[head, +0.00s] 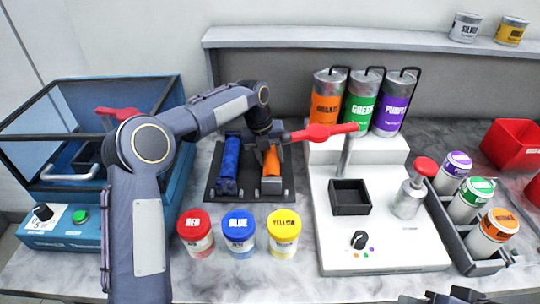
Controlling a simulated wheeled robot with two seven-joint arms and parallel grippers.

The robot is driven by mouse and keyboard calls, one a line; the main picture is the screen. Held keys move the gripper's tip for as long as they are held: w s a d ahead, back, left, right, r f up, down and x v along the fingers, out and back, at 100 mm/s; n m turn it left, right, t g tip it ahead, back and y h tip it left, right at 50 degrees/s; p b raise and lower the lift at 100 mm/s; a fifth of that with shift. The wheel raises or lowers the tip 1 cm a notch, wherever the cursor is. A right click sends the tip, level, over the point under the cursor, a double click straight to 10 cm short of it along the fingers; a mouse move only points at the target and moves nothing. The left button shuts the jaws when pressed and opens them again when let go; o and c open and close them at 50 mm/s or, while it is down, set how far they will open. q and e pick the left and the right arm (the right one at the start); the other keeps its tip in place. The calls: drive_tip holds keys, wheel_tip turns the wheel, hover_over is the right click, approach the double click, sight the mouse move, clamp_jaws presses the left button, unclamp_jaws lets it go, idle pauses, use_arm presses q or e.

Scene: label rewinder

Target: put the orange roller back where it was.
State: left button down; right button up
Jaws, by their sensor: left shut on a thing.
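The orange roller (271,163) is at the right side of a black rack (217,196), beside a blue roller (229,160) that lies on the rack's left side. My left gripper (266,147) reaches down from above and is shut on the orange roller near its far end. The gripper and wrist hide that far end. I cannot tell whether the roller rests on the rack or hangs just above it. Dark parts of my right gripper (455,297) show at the bottom edge, too cut off to judge the fingers.
Red (196,240), blue (239,240) and yellow (283,240) lidded jars stand in front of the rack. A white dispensing machine (384,254) with a red lever (325,132) stands close on the right. A blue open-framed machine (177,190) is on the left. A can tray (486,268) stands far right.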

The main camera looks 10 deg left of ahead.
use_arm(q)
drive_tip(key=shift+f, duration=0.15)
drive_tip(key=c, duration=0.8)
unclamp_jaws()
drive_tip(key=shift+c, duration=0.2)
drive_tip(key=shift+o, duration=0.7)
drive_tip(key=shift+f, duration=0.1)
